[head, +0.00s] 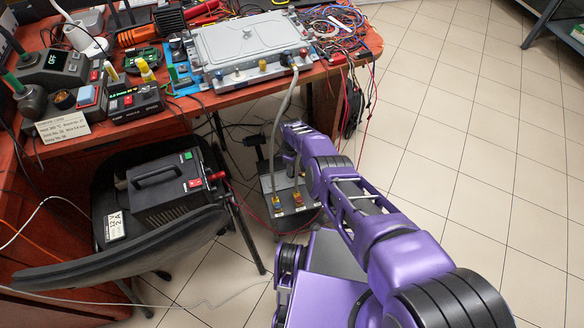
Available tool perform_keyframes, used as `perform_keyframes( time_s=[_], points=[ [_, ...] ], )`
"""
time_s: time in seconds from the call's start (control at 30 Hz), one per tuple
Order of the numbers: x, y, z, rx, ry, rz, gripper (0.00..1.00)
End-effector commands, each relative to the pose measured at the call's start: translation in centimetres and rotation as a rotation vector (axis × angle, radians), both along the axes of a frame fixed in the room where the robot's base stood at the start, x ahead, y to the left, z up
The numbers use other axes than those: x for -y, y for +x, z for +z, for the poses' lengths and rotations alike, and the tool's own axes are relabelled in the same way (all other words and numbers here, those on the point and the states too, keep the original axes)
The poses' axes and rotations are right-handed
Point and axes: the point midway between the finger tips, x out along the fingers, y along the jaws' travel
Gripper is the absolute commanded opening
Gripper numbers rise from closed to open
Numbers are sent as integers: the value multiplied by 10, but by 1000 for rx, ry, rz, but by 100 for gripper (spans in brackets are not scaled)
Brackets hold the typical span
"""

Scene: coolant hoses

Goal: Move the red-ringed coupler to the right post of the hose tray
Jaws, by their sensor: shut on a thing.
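The hose tray (265,183) is a grey box on the floor below the table's right end. Two grey hoses rise from its front, beside small yellow and red fittings (298,199). The left hose (275,150) climbs to a dark fitting on the metal housing (240,45) on the table. The right hose (297,172) runs up under my wrist. My gripper (289,155) is over the tray, shut on what seems to be a hose coupler. My wrist hides most of the fingers and the held part. I cannot make out the coupler's red ring or the tray's right post.
The red-brown table (225,98) is crowded with tools, meters and loose wires (340,35). A chair (120,255) carrying a black power unit (170,185) stands left of the tray. Thin cables hang beside the tray.

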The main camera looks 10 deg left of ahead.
Motion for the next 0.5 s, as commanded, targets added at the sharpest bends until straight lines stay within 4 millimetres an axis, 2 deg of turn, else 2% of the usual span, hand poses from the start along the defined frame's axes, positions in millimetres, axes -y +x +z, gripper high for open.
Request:
perform_keyframes(
  time_s=[0.17, 0.2, 0.37, 0.5],
  points=[
    [0, 0, 0, 0, 0, 0, 0],
    [0, 0, 0, 0, 0, 0, 38],
    [0, 0, 0, 0, 0, 0, 66],
    [0, 0, 0, 0, 0, 0, 69]
  ],
)
